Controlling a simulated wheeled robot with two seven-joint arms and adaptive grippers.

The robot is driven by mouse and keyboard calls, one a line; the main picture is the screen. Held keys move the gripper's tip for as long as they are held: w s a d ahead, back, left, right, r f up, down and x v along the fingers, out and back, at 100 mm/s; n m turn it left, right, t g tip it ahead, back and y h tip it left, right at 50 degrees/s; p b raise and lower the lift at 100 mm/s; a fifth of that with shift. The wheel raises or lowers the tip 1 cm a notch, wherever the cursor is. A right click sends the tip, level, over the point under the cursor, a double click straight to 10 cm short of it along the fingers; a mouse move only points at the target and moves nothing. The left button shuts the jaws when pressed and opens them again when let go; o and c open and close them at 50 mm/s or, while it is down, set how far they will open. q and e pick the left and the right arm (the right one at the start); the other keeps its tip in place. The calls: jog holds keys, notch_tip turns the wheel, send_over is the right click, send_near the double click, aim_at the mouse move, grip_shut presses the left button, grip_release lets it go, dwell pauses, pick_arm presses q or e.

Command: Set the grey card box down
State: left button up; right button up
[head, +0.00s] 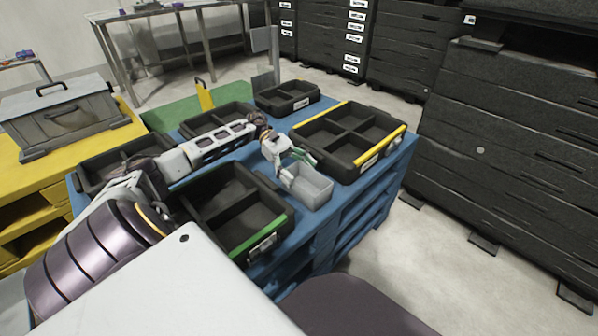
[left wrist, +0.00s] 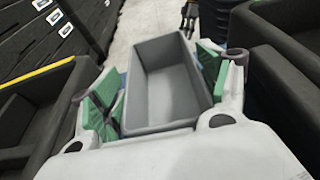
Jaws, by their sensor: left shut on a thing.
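The grey card box (head: 308,185) is a small open-topped, empty box over the blue table, between the black trays. My left gripper (head: 296,165) is shut on it. In the left wrist view the box (left wrist: 168,85) sits between the green finger pads of the gripper (left wrist: 158,95). The box looks about level. I cannot tell whether its underside touches the blue table top (head: 285,220).
A black tray with a green edge (head: 272,235) stands in front, and a divided tray with yellow edges (head: 345,165) stands behind and to the right. More black trays (head: 287,96) stand at the back. Large black crates (head: 520,130) stand right, across open floor (head: 400,250).

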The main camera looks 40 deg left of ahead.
pick_arm(q)
jog(key=shift+f, duration=0.1)
pick_arm(e)
jog(key=shift+w+a+r, duration=0.1)
jog(key=shift+w+r, duration=0.15)
jog(key=shift+r, duration=0.1)
pick_arm(q)
jog(key=o, duration=1.2)
pick_arm(e)
jog(key=shift+s+f, duration=0.1)
jog(key=shift+f, duration=0.2)
